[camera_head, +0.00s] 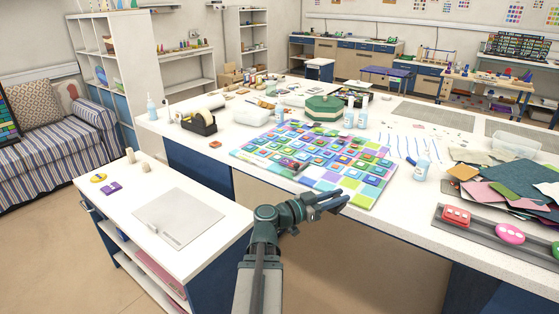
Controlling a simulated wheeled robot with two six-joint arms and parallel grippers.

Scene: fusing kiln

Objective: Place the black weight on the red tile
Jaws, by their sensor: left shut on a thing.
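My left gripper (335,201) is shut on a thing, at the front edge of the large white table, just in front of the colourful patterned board. The thing between its fingers is small in this view and mostly hidden, and I cannot tell what it is. I cannot make out the black weight anywhere. The patterned board (376,190) is made of many coloured squares, with small pieces on it. I cannot tell which square, if any, is the red tile. My right gripper is not in view.
A grey tray (479,234) with a red block (457,215) and a pink oval (509,233) lies at the right. A low white cart (120,214) stands left.

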